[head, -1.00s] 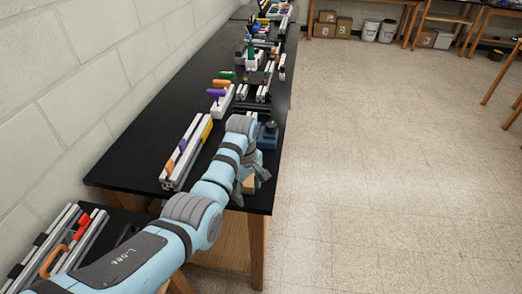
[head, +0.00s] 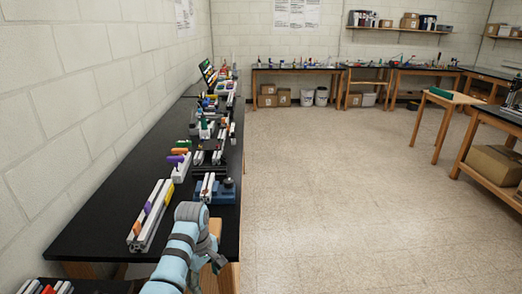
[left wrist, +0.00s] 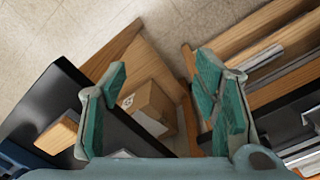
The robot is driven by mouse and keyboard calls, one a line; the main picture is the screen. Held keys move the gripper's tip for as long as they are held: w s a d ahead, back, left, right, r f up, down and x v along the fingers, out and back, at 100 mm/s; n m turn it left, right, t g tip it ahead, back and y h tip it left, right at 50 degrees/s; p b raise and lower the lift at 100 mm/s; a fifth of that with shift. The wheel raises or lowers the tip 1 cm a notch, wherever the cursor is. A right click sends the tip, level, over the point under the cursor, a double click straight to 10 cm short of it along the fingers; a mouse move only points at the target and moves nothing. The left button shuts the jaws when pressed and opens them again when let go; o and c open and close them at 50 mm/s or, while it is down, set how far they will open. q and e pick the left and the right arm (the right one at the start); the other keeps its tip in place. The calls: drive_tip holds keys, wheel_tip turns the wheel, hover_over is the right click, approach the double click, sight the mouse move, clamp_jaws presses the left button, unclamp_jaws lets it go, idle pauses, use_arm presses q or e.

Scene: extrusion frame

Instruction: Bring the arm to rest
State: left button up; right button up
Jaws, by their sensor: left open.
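My left arm reaches in from the bottom of the head view, over the near end of the black bench. My left gripper (head: 212,255) is at its end, partly hidden by the wrist. In the left wrist view the two teal-padded fingers of the gripper (left wrist: 161,68) stand wide apart with nothing between them. The gap looks past the bench edge toward a cardboard box (left wrist: 148,106) and the floor below. A wooden piece (left wrist: 58,132) lies beside the left-hand finger. My right gripper is not in view.
The black bench (head: 95,215) runs along the left wall. A blue fixture (head: 222,192) holding a light extrusion stands just beyond my wrist. Long extrusions (head: 150,215) lie to its left, with coloured-handled tools (head: 179,165) behind. The floor (head: 340,200) on the right is open.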

use_arm(q)
drive_tip(key=w+m+t, duration=0.5)
drive_tip(key=w, duration=0.3)
wheel_tip(320, 180, down, 6)
drive_tip(key=r+m+t, duration=0.1)
drive_tip(key=m, duration=0.1)
drive_tip(key=s+a+f+m+b, duration=0.1)
drive_tip(key=s+a+f+m, duration=0.15)
drive_tip(key=s+f, duration=0.6)
drive_tip(key=s+a+f+m, duration=0.1)
drive_tip(key=s+a+f, duration=0.35)
drive_tip(key=f, duration=0.75)
drive_tip(key=s+a+f+g, duration=0.1)
drive_tip(key=s+f, duration=0.4)
drive_tip(key=s, duration=0.9)
drive_tip(key=s+a+f+g, duration=0.2)
drive_tip(key=s+f, duration=0.3)
drive_tip(key=s, duration=1)
drive_tip(key=s+a+f+m+g+y+b, duration=0.1)
drive_tip(key=s+f, duration=0.4)
drive_tip(key=s, duration=1)
drive_tip(key=shift+a+g, duration=0.45)
drive_tip(key=shift+g, duration=0.05)
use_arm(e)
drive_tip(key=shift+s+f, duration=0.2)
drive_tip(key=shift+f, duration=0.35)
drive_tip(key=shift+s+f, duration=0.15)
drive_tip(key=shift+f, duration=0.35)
